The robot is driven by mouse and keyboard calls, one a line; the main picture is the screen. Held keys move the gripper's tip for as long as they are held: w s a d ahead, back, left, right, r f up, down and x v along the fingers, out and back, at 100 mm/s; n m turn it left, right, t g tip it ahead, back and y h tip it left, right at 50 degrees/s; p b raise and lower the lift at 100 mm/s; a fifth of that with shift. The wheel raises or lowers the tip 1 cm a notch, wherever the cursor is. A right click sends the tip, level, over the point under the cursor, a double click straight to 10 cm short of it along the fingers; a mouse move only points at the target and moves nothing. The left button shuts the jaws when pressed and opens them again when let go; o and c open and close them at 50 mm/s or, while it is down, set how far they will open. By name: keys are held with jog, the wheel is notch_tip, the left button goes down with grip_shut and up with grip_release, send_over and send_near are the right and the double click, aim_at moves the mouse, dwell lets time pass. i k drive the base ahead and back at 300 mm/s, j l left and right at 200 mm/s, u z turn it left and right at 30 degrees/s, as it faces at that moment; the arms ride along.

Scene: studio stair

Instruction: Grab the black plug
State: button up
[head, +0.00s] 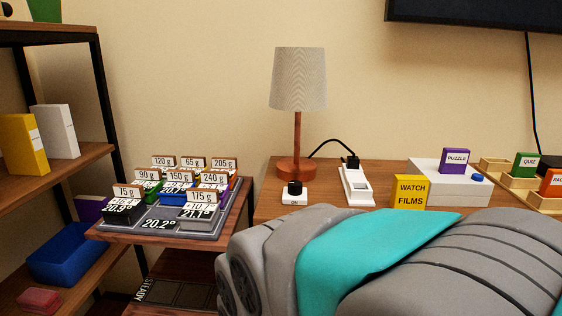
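The black plug (351,161) sits at the far end of a white power strip (357,186) on the wooden table. A black cord runs from it leftward to the base of a lamp (298,120) with a pale shade. A small black knob (295,188) on a white base marked "ON" stands in front of the lamp. My gripper does not show in the head view. My own grey and teal arm part fills the lower right and hides the front of the table.
A yellow "WATCH FILMS" block (411,191) stands right of the strip. A white box (437,178) carries a purple "PUZZLE" block (454,161). A tray (213,227) of labelled weights stands left, beside a shelf with a blue bin (68,254). A dark screen (480,14) hangs above.

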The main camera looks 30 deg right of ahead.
aim_at(353, 162)
jog(key=z, duration=1.35)
jog(key=k+j+z, duration=0.1)
jog(key=j+z, duration=0.2)
jog(key=k+j+z, duration=0.1)
jog(key=z, duration=0.2)
jog(key=j, duration=0.1)
